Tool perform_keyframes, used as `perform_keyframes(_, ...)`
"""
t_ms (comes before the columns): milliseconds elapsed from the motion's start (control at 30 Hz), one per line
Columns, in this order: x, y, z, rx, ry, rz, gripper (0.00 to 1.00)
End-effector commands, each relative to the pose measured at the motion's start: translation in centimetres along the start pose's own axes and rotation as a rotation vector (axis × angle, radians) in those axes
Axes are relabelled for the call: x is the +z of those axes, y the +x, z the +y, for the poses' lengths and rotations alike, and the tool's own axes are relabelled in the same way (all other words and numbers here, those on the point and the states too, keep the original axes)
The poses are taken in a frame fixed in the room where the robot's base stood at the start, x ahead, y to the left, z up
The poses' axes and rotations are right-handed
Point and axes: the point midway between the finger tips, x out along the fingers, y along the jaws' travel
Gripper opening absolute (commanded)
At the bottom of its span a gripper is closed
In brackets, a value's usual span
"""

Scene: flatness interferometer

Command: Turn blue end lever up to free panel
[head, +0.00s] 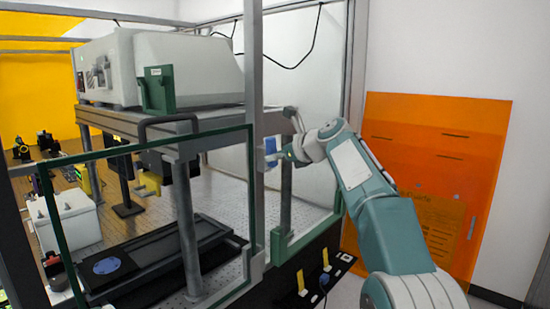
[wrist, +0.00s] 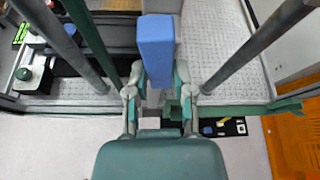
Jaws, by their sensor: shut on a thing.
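The blue end lever (head: 270,146) is a small blue block beside the grey upright post (head: 254,100) in the head view. In the wrist view the blue lever (wrist: 155,45) stands large between the fingers, its long side running away from me. My gripper (wrist: 158,88) is shut on it, with a finger on each side; the exact contact is partly hidden. In the head view my gripper (head: 281,155) reaches it from the right. A clear panel with a green frame (head: 251,190) stands left of the post.
An orange sheet (head: 435,130) leans on the wall at the right. A black mat with yellow pieces (head: 305,282) lies low in front. Behind the frame are a grey instrument (head: 185,70), a white box (head: 70,218) and a perforated table (head: 222,200).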

Motion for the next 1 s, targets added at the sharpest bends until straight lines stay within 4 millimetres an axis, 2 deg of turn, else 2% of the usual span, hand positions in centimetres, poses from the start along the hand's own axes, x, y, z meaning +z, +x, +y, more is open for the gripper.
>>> perform_keyframes(33,-0.72,0.42,-0.13,0.013,0.023,0.012,0.00)
perform_keyframes(733,-0.70,0.44,-0.19,0.041,0.090,0.013,0.00)
perform_keyframes(767,-0.70,0.44,-0.19,0.041,0.090,0.013,0.36)
perform_keyframes(800,-0.69,0.43,-0.20,0.041,0.090,0.012,0.53)
perform_keyframes(833,-0.65,0.42,-0.20,0.041,0.090,0.012,0.66)
perform_keyframes(1000,-0.32,0.19,-0.14,0.038,0.087,0.006,0.66)
